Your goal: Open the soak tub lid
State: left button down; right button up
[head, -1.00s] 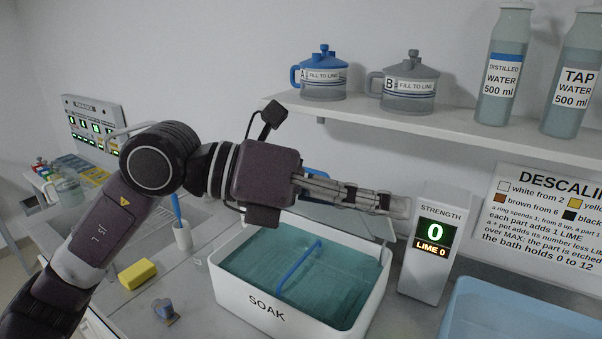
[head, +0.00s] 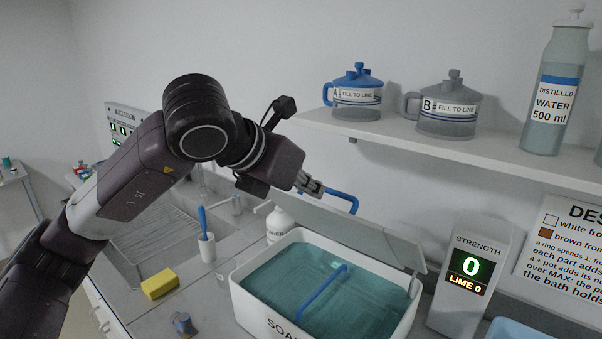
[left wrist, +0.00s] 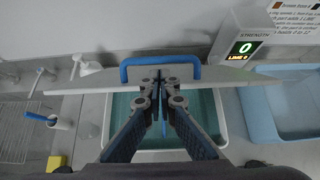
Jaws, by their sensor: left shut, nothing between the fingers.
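The white soak tub (head: 243,305) holds teal liquid with a blue bar (head: 322,292) across it. Its pale, see-through lid (head: 375,236) is raised and tilted up along the tub's back edge, so the tub's top is open. The lid's blue handle (head: 352,201) is on its far side and also shows in the left wrist view (left wrist: 124,72). My left gripper (head: 318,191) is shut and empty at the lid's upper edge, close to the handle. In the left wrist view its fingertips (left wrist: 160,90) overlap the lid; I cannot tell whether they touch it. My right gripper is not in view.
A strength display (head: 468,265) reading 0 stands right of the tub, beside a light blue bin (left wrist: 280,110). A white bottle (head: 279,224), a brush cup (head: 207,247) and a yellow sponge (head: 160,283) are to the left. A shelf (head: 440,140) with pots hangs above.

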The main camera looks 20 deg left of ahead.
aim_at(319, 203)
pick_arm(q)
jog(key=shift+p+x, duration=0.3)
jog(key=shift+x, duration=1.2)
jog(key=shift+w+r+p, duration=0.2)
jog(key=shift+r+p, duration=0.15)
jog(key=shift+p, duration=0.05)
jog(key=w+r+p, duration=0.1)
jog(key=w+d+r+g+p, duration=0.1)
jog(key=p, duration=0.1)
jog(key=shift+w+d, duration=0.15)
jog(key=shift+w, duration=0.1)
jog(key=w+d+r, duration=0.1)
jog(key=w+d, duration=0.1)
jog(key=w, duration=0.3)
jog(key=shift+w+r+y, duration=0.2)
jog(key=shift+r+y, duration=0.1)
